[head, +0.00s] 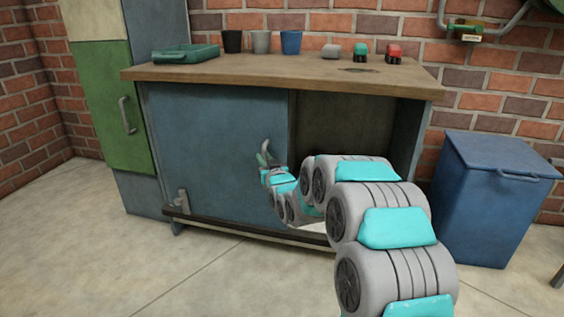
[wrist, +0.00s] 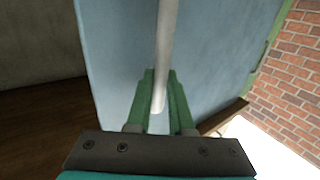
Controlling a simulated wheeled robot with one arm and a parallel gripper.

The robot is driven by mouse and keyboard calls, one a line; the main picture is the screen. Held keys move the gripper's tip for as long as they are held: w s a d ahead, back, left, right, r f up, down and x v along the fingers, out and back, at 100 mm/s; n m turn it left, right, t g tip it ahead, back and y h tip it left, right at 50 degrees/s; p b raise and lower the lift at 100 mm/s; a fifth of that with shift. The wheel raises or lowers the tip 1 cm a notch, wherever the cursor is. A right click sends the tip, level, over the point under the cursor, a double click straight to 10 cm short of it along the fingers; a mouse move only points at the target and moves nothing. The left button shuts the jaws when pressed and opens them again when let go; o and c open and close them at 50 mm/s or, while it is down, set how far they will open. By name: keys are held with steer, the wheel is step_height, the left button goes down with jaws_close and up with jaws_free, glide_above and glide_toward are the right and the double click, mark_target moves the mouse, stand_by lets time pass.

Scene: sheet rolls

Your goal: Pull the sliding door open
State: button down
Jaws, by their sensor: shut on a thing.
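The blue-grey sliding door (head: 215,140) covers the left part of the low cabinet under the wooden worktop; it also fills the middle of the wrist view (wrist: 220,50). The right part of the cabinet is open, with a dark, empty-looking interior (head: 340,125). A pale upright bar handle (wrist: 166,40) stands near the door's right edge. My gripper (head: 266,160) is at this handle, its green fingers on either side of the bar in the wrist view (wrist: 161,88), shut on it. My arm hides the lower part of the opening.
The worktop (head: 260,72) carries a green tray (head: 187,54), three cups, and small items at right. A blue bin (head: 495,205) stands right of the cabinet. A tall cabinet with a green door (head: 110,105) stands at left. A small grey bracket (head: 182,200) sits at the door's lower left.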

steer(key=shift+w+a, duration=0.2)
steer(key=shift+a, duration=0.45)
steer(key=c, duration=0.8)
jaws_free()
steer(key=shift+s+d, duration=0.1)
steer(key=v, duration=0.7)
steer(key=shift+s, duration=0.3)
steer(key=shift+d+p, duration=0.1)
steer(key=shift+p, duration=0.2)
